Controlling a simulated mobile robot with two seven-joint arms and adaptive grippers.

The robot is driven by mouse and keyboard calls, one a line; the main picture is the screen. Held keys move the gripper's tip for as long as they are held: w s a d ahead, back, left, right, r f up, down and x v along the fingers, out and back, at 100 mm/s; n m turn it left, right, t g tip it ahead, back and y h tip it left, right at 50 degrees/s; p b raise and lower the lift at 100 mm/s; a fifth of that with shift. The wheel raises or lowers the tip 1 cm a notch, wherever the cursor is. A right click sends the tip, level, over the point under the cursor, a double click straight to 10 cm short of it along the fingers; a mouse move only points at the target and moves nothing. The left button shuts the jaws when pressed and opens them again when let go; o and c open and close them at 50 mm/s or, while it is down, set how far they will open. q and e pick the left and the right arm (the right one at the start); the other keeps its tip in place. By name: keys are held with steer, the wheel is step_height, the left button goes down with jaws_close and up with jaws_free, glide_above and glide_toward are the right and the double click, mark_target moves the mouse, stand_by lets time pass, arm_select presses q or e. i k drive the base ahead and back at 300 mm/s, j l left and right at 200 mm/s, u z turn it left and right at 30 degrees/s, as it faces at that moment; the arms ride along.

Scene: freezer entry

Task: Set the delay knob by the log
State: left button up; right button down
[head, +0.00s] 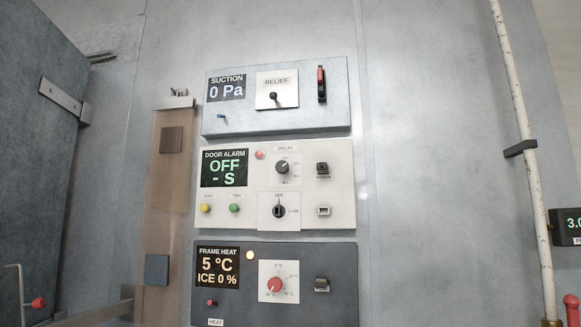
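The delay knob (283,168) is a dark round knob on a white plate under the label DELAY. It sits in the upper middle of the white door alarm panel (340,210). Small marks ring the knob, too small to read surely. The door alarm display (224,168) reads OFF and - S. No log that I can make out is in view. Neither of my grippers is in view, and nothing touches the knob.
The suction panel (300,118), with a relief knob (273,97) and a red-topped lever (321,84), is above. The frame heat panel (335,262), with a red knob (275,285), is below. A pipe (524,120) runs down at right. The wall between is bare.

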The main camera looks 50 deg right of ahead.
mark_target(281, 166)
steer(key=k+j+z, duration=0.1)
steer(key=z, duration=1.15)
